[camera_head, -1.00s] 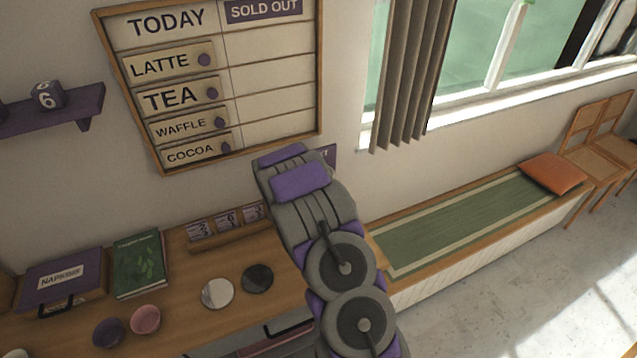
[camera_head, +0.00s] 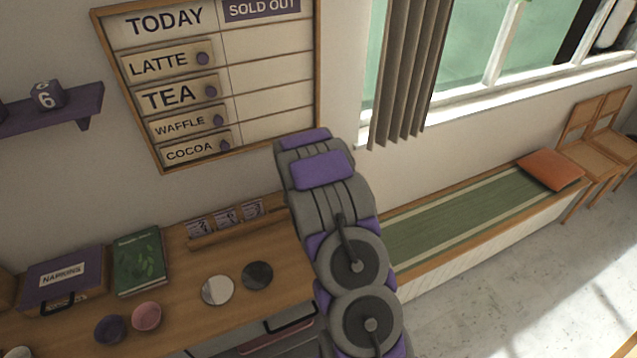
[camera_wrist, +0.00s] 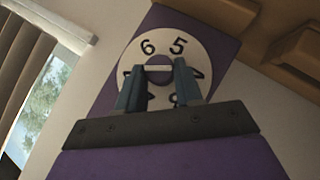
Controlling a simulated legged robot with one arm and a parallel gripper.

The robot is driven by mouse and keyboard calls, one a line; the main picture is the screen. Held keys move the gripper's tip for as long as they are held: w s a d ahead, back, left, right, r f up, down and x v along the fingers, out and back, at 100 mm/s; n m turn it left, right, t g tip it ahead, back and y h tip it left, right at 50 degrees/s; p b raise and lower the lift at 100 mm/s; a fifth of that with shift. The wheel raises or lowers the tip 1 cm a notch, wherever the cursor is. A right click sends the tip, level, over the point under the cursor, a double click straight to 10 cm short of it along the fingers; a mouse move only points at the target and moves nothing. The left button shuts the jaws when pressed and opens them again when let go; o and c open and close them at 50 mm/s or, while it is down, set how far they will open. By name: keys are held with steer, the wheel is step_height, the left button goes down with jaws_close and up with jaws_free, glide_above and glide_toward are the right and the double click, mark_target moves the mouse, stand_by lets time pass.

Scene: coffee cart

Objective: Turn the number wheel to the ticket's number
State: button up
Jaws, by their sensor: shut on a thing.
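The number wheel (camera_wrist: 163,40) is a pale disc with dark numerals on a purple plate (camera_wrist: 218,48) in the wrist view. A 6 and a 5 show at its top; other numerals are partly hidden by my fingers. My gripper (camera_wrist: 159,70) is shut on a pale bar handle (camera_wrist: 158,68) at the purple centre of the wheel. In the head view my arm hides the wheel and gripper tips. Small number cards (camera_head: 225,217) stand in a wooden rack (camera_head: 240,235) on the counter; I cannot tell which is the ticket.
The menu board (camera_head: 275,90) hangs left of my arm. On the counter are a napkin box (camera_head: 62,280), a green book (camera_head: 139,262), two bowls (camera_head: 146,316) and two discs (camera_head: 217,290). A bench (camera_head: 450,235) stands to the right.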

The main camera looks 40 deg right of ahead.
steer(key=o, duration=0.7)
steer(key=shift+s+f, duration=0.1)
steer(key=shift+f, duration=0.2)
steer(key=o, duration=0.3)
steer(key=shift+r, duration=0.15)
steer(key=shift+p+v, duration=0.75)
steer(key=shift+v, duration=7.85)
steer(key=shift+o, duration=0.2)
